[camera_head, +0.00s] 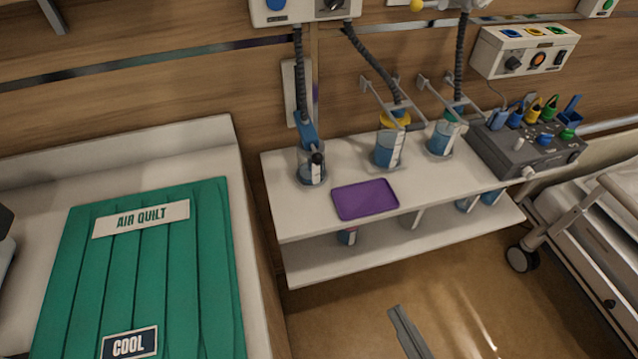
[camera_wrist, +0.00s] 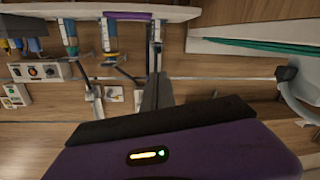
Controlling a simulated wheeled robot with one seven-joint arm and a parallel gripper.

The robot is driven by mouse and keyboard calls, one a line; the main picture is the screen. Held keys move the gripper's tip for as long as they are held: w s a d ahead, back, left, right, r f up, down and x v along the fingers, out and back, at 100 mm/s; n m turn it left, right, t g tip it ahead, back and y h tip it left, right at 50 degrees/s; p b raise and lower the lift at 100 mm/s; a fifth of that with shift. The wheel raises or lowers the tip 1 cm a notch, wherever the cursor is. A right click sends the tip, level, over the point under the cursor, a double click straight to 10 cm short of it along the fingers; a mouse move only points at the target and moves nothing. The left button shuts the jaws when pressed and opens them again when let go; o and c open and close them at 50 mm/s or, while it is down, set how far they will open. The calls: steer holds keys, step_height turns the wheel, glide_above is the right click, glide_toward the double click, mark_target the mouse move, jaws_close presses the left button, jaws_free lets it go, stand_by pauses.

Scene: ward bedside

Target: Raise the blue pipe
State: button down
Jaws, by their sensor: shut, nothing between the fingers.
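The blue pipe (camera_head: 307,131) is a short blue piece at the lower end of a dark ribbed hose, at the leftmost clear jar (camera_head: 311,168) on the white shelf. I cannot tell whether it rests inside the jar or just behind its rim. In the wrist view, which is upside down, the blue pipe (camera_wrist: 158,31) shows small near the top, beyond my fingertips. My gripper (camera_wrist: 157,76) is shut and empty, with its dark fingers together. It is apart from the pipe.
The white shelf (camera_head: 290,222) also bears a purple tray (camera_head: 365,200), a yellow-topped jar (camera_head: 389,148), a green-topped jar (camera_head: 441,138) and a grey control box (camera_head: 530,152). A green quilt (camera_head: 140,270) lies at left, a wheeled bed (camera_head: 600,230) at right.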

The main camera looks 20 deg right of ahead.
mark_target(309, 150)
steer(key=shift+w+a+f+n+t+h+b, duration=0.3)
steer(key=shift+w+a+f+n+b, duration=0.8)
steer(key=shift+w+n, duration=3.3)
steer(key=shift+w+a+f+n+t+h+b, duration=0.45)
steer(key=shift+w+f+n, duration=1.15)
steer(key=shift+w+n, duration=2.85)
steer(key=shift+w+a+f+n+t+h+b, duration=0.1)
steer(key=shift+w+a+f+n+h+b, duration=0.3)
steer(key=shift+w+f+n+b, duration=3.75)
steer(key=s+r+n+p, duration=0.1)
steer(key=r+p, duration=0.1)
steer(key=s+r+n+p, duration=0.1)
steer(key=n+p, duration=0.1)
steer(key=s+r+n+p, duration=0.1)
steer(key=r+p, duration=0.1)
steer(key=shift+s+r+y, duration=0.2)
steer(key=shift+r+y, duration=0.05)
steer(key=shift+r, duration=0.05)
